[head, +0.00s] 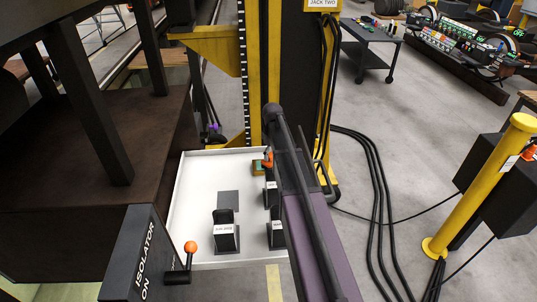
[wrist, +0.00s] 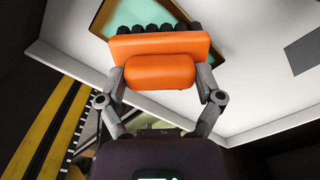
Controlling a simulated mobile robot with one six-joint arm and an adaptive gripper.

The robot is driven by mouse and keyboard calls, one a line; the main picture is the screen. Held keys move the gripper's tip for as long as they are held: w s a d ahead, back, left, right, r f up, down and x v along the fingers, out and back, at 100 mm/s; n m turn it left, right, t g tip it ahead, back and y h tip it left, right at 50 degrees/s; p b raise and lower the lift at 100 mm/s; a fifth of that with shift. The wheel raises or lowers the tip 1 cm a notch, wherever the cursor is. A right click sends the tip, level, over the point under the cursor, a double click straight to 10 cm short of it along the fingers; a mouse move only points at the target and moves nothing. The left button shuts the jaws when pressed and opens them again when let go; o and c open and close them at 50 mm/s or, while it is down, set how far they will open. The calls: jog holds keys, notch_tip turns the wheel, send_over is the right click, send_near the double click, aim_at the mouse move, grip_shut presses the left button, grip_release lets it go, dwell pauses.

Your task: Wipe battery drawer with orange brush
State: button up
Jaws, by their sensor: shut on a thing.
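The battery drawer (head: 193,185) is a white open tray in the middle of the head view, with several dark blocks in it. Its white inside also fills much of the wrist view (wrist: 250,95). The orange brush (wrist: 160,72) has a block handle and dark round bristle tufts. My gripper (wrist: 161,82) is shut on its handle, one finger at each side. In the head view the brush (head: 267,158) shows small near the drawer's far right corner, partly hidden by my arm. A teal patch with a brown border (wrist: 143,12) lies by the bristles; whether they touch it is unclear.
A dark isolator box (head: 140,260) with an orange-knobbed lever (head: 190,247) stands at the drawer's near left. A yellow jack column (head: 254,80) rises behind the drawer. Black cables (head: 375,190) and a yellow post (head: 483,185) are at the right.

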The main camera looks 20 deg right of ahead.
jog(key=shift+s+d, duration=0.25)
jog(key=shift+d, duration=0.5)
jog(key=shift+d, duration=0.1)
jog(key=shift+s+d, duration=0.25)
jog(key=shift+d, duration=0.7)
jog(key=shift+s+d, duration=0.25)
jog(key=shift+d, duration=0.65)
jog(key=shift+f, duration=0.15)
jog(key=shift+c, duration=0.4)
jog(key=shift+a, duration=0.1)
jog(key=shift+a, duration=0.1)
jog(key=shift+w+a, duration=0.3)
jog(key=shift+a, duration=0.6)
jog(key=shift+w+a, duration=0.25)
jog(key=shift+a, duration=0.65)
jog(key=shift+a, duration=0.1)
